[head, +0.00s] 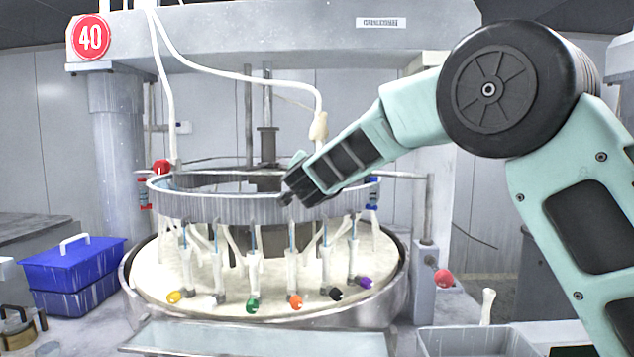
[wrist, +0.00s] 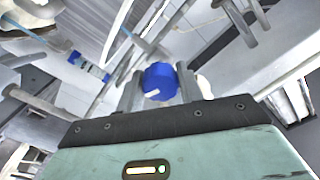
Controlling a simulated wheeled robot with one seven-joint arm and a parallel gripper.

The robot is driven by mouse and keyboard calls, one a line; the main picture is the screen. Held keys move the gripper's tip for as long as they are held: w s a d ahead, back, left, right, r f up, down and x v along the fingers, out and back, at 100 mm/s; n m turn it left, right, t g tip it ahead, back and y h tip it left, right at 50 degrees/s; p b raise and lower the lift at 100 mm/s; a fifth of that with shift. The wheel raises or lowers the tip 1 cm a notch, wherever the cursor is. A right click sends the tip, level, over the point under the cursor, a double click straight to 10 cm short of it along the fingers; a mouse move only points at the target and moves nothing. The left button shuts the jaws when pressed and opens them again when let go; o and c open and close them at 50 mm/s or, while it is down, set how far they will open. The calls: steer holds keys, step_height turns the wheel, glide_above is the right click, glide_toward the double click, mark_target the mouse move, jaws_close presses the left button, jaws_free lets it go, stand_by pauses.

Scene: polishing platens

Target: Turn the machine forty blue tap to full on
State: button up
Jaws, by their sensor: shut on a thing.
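The blue tap (wrist: 160,80) is a round blue knob with a white mark on its lower left edge in the wrist view. It sits between the two fingers of my gripper (wrist: 159,88), which is shut on it. In the head view my gripper (head: 290,193) is at the grey ring of machine forty, marked by the red round sign (head: 91,37). The knob's face cannot be made out there, hidden by my gripper and arm. A pipe with blue bands (head: 373,194) shows at the ring's right side, and a blue-banded pipe (wrist: 89,66) shows in the wrist view.
A red tap (head: 161,167) is at the ring's left. Several coloured knobs, one of them green (head: 253,305), hang over the pale platen (head: 330,288). A white hose (head: 300,82) drops close to my gripper. A red button (head: 444,279) is on the right post; blue boxes (head: 75,270) stand left.

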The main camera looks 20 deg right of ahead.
steer(key=m+b, duration=0.1)
steer(key=m, duration=0.1)
steer(key=m+b, duration=0.1)
steer(key=b, duration=0.1)
steer(key=shift+f+m, duration=0.2)
steer(key=shift+m, duration=0.2)
steer(key=m+b, duration=0.3)
steer(key=shift+m, duration=0.3)
steer(key=m+b, duration=0.2)
steer(key=m, duration=0.1)
steer(key=shift+b, duration=0.35)
steer(key=shift+r+m+b, duration=0.2)
steer(key=shift+m+b, duration=0.75)
steer(key=shift+m, duration=0.65)
steer(key=o, duration=1)
steer(key=shift+r, duration=0.1)
